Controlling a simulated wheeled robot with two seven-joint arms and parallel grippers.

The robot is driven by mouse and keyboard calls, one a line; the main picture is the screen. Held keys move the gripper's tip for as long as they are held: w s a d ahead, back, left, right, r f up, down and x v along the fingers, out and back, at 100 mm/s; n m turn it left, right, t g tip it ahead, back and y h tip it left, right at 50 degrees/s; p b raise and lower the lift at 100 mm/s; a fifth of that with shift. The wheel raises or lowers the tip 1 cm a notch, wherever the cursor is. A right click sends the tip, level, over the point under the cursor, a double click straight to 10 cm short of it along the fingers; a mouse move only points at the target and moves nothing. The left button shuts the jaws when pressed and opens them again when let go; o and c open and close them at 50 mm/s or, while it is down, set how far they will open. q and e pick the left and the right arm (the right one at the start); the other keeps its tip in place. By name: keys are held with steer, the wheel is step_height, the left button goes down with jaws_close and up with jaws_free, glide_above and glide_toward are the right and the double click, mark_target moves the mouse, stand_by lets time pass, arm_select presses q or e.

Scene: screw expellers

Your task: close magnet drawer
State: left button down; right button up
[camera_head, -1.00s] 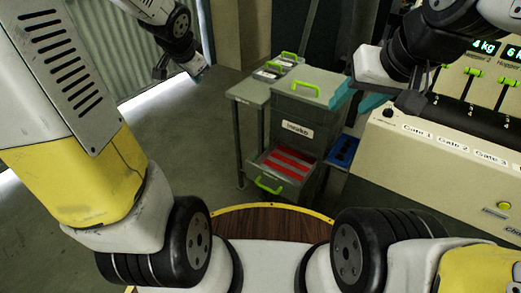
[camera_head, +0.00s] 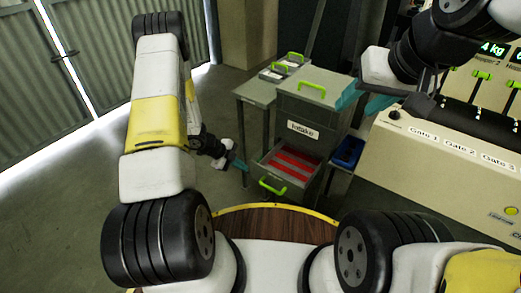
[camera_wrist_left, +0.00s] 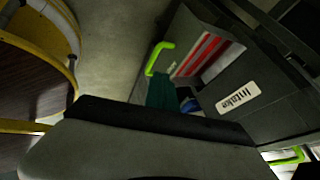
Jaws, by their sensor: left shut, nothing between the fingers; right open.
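The magnet drawer (camera_head: 271,181) is the low drawer of a grey cabinet marked "Intake" (camera_head: 301,130). It is pulled out and shows red strips inside. Its green handle (camera_head: 272,186) faces my base. My left gripper (camera_head: 238,163) is shut and empty, just left of the open drawer. In the left wrist view, the teal fingertips (camera_wrist_left: 165,92) appear close to the drawer's green handle (camera_wrist_left: 158,57); I cannot tell whether they touch. The red strips (camera_wrist_left: 200,55) show there too. My right gripper (camera_head: 360,100) is open, to the right of the cabinet top.
A small side table (camera_head: 257,91) with green-handled trays stands left of the cabinet. A blue bin (camera_head: 347,152) sits to its right. A cream control panel with gates (camera_head: 450,170) fills the right. The floor left of the drawer is clear.

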arm_select(q)
glide_toward(269, 175)
step_height(269, 175, down, 4)
steer(key=s, duration=0.3)
steer(key=w+d, duration=0.2)
steer(key=w, duration=0.1)
steer(key=shift+d+r, duration=0.1)
steer(key=shift+d, duration=0.05)
steer(key=shift+w+d, duration=0.15)
steer(key=shift+w, duration=0.3)
